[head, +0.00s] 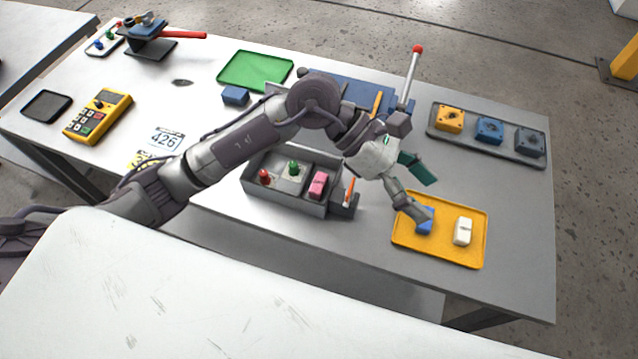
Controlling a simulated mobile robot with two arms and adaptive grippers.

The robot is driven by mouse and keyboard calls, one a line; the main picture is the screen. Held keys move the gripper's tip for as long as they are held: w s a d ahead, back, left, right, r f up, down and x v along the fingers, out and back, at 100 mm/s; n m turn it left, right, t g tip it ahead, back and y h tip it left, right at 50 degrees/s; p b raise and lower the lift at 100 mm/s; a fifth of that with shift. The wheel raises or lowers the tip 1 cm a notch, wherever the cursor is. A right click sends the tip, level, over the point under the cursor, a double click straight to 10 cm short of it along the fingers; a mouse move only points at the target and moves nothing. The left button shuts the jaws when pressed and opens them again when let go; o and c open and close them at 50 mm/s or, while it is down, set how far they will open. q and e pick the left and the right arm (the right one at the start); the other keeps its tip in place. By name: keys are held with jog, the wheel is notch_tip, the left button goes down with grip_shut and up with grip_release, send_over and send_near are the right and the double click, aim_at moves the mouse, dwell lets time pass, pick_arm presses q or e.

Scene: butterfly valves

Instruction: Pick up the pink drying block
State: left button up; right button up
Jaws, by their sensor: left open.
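The pink drying block (318,184) stands in a right-hand compartment of the grey divided box (285,199), in the middle of the table. My left arm reaches over the table just behind the box. My left gripper (431,200) is open and empty, with one teal finger and one grey finger. It is to the right of the pink block, apart from it, above the back of the yellow tray (447,254). The grey finger partly covers a blue block (424,227) on that tray. My right gripper is out of view.
The box also holds a red-knobbed piece (265,176) and a green-knobbed piece (293,170). A white block (462,231) is on the yellow tray. A red-tipped lever (411,75) rises behind my gripper. A grey tray (485,142) of square parts lies at right.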

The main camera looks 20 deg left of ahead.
pick_arm(q)
jog(key=w+a+f+m+t+y, duration=0.1)
jog(key=w+a+f+y, duration=0.15)
jog(key=a+y, duration=0.2)
jog(key=w+a+f+m+y, duration=0.1)
jog(key=w+a+f+y, duration=0.15)
jog(key=a, duration=0.25)
jog(key=t+y+p, duration=0.1)
jog(key=y+p, duration=0.1)
jog(key=y, duration=0.3)
send_over(319, 182)
jog(key=shift+n, duration=0.3)
jog(key=f, duration=0.8)
jog(key=shift+s+d+f, duration=0.15)
jog(key=shift+d+f, duration=0.05)
jog(key=shift+f, duration=0.45)
jog(key=shift+a+f+p, duration=0.1)
jog(key=shift+f+p, duration=0.45)
jog(key=shift+f, duration=0.05)
notch_tip(319, 182, down, 4)
jog(key=shift+a+r+p, duration=0.15)
jog(key=shift+r+p, duration=0.05)
jog(key=shift+p, duration=0.5)
jog(key=shift+f, duration=0.3)
jog(key=c, duration=0.8)
